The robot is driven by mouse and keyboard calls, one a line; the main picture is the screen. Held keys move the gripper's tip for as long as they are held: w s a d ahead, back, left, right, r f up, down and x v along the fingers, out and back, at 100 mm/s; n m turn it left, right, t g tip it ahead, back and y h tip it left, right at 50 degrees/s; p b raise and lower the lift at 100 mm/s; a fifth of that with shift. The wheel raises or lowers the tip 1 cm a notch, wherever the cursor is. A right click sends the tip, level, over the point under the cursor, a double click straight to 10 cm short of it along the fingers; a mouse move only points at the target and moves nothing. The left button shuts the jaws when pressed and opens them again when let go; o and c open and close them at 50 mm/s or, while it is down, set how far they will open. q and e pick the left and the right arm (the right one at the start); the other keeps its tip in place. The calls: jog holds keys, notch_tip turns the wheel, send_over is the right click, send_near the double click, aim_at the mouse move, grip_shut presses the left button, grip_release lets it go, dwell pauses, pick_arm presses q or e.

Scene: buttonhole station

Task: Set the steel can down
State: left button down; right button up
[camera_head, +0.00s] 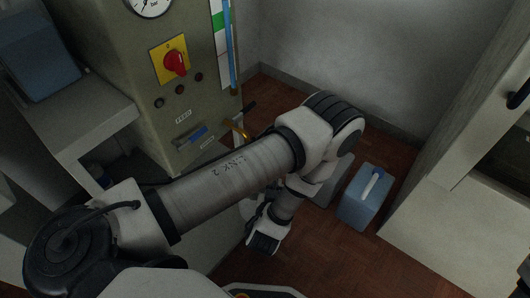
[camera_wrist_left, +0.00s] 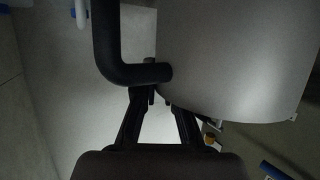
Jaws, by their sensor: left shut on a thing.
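The steel can (camera_wrist_left: 235,60) fills the upper right of the left wrist view as a smooth grey cylinder. Its black handle (camera_wrist_left: 104,45) bends down and joins the can's side. My left gripper (camera_wrist_left: 158,97) is shut on the handle, with the can just beyond the fingers. In the head view my left arm reaches across the middle and bends downward, hiding most of what is under it. A grey surface shows beside the forearm there, but I cannot tell if it is the can. The can's underside and any contact below are hidden. My right gripper is not in view.
A blue box (camera_head: 362,203) with a pale handle stands on the brown floor (camera_head: 335,262), right of my arm. A pale cabinet (camera_head: 455,220) bounds the right.

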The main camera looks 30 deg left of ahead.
pick_arm(q)
jog(key=w+a+f+b, duration=0.4)
jog(key=w+a+b, duration=0.3)
jog(key=a, duration=0.1)
jog(key=shift+w+a+f, duration=0.25)
jog(key=shift+w, duration=0.1)
dwell(0.4)
jog(key=c, duration=1.2)
grip_release()
jog(key=shift+f, duration=0.1)
jog(key=shift+c, duration=0.2)
